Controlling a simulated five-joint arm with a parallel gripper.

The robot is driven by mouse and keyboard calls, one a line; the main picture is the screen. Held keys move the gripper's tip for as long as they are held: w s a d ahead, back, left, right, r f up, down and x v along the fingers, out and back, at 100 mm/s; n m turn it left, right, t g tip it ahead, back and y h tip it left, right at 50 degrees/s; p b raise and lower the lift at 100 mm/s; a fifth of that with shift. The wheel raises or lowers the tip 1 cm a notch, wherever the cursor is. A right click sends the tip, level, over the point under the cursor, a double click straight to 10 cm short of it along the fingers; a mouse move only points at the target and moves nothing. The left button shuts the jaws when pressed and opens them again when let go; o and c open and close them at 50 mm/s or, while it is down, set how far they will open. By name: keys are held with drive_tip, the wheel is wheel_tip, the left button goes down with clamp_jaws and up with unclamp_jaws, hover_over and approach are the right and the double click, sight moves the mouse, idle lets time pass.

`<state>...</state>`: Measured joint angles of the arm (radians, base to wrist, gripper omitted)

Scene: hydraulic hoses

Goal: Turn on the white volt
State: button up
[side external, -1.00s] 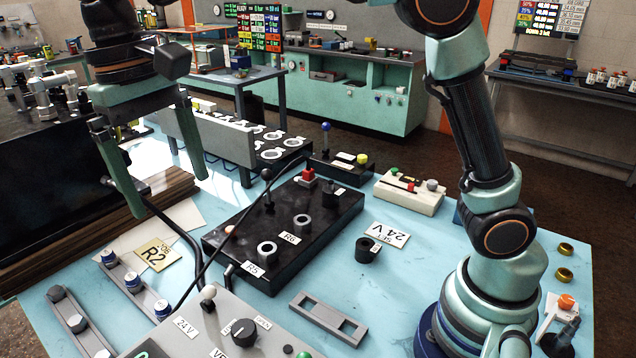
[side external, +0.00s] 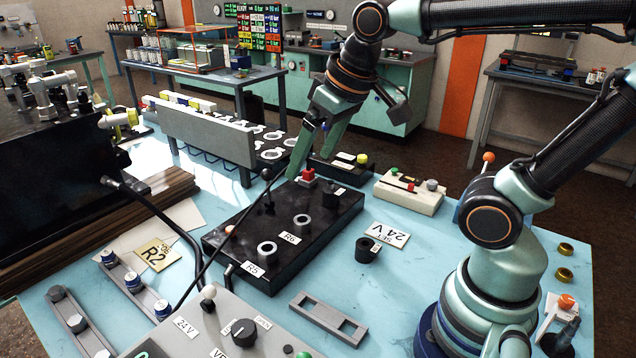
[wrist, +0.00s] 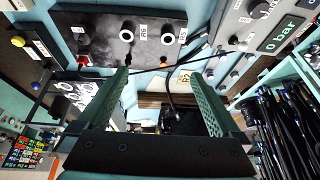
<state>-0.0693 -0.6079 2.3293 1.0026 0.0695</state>
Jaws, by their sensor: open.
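A toggle with a white ball tip (side external: 208,292) stands on the grey control panel (side external: 215,325) at the front, by a "24 V" label (side external: 186,326). A separate "SET 24V" card (side external: 391,235) lies on the table beside a short black knob (side external: 367,250). I cannot tell which of these the task means. My gripper (side external: 309,162) is open and empty, pointing down above the far end of the black R5/R6 box (side external: 335,218), near its red button (side external: 308,175). It is well away from the white-tipped toggle. In the wrist view my fingers (wrist: 160,80) are spread apart.
A cream box (side external: 409,192) with green, red and grey controls stands right of the black box. A grey slotted bracket (side external: 328,318) lies in front. A black hose (side external: 180,225) and the R2 card (side external: 154,254) lie left.

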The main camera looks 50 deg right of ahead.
drive_tip(key=shift+s+d+f+t, duration=0.2)
drive_tip(key=shift+s+d+f, duration=0.2)
drive_tip(key=shift+d+f, duration=0.2)
drive_tip(key=shift+s+d+f+t, duration=0.2)
drive_tip(key=shift+s+d+f, duration=0.25)
drive_tip(key=shift+f, duration=0.1)
